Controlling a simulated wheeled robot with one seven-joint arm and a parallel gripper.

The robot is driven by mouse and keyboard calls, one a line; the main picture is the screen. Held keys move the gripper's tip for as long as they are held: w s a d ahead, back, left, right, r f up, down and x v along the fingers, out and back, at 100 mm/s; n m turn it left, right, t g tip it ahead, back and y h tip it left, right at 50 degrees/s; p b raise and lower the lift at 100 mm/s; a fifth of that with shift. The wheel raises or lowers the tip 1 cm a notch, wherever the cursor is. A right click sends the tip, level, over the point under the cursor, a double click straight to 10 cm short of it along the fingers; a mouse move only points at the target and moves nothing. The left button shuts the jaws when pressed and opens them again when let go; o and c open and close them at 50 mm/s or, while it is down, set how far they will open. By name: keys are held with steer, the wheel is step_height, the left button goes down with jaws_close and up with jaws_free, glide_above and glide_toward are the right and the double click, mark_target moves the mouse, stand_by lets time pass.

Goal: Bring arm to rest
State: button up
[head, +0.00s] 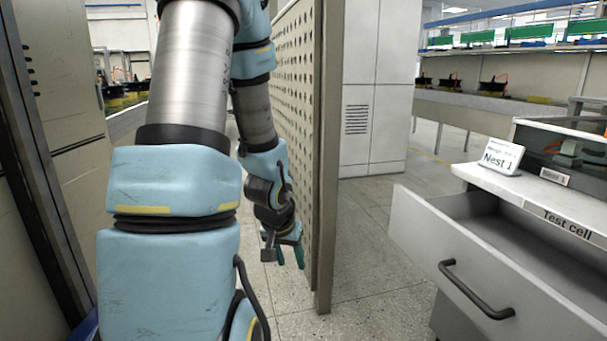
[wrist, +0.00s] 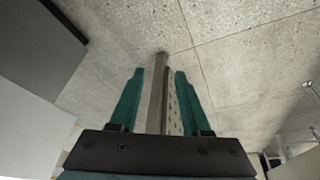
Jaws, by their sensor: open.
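My arm, in blue and bare metal, fills the left and middle of the head view and reaches forward beside a perforated panel. My gripper (head: 284,254) hangs low at the panel's left side, with its fingers pointing down. In the wrist view my gripper (wrist: 161,100) shows two green fingers standing apart, with nothing held between them. The panel's post and perforated face show beyond the fingers there. Whether the gripper touches the panel cannot be told.
The perforated panel (head: 296,110) stands close to my arm. An open, empty-looking drawer (head: 470,262) juts out at the right, under a bench marked "Test cell" (head: 566,222) with a "Nest 1" sign (head: 497,156). A tan cabinet (head: 60,85) stands at the left. Floor (head: 365,265) is clear between panel and drawer.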

steer(key=s+a+r+n+g+y, duration=0.1)
steer(key=s+a+r, duration=0.1)
steer(key=s+r, duration=0.2)
steer(key=s+a+r+n+g, duration=0.1)
steer(key=s+a+r, duration=0.1)
steer(key=s+r, duration=0.15)
step_height(320, 180, up, 25)
steer(key=p, duration=2.4)
steer(key=shift+s+d, duration=0.2)
steer(key=shift+o, duration=0.2)
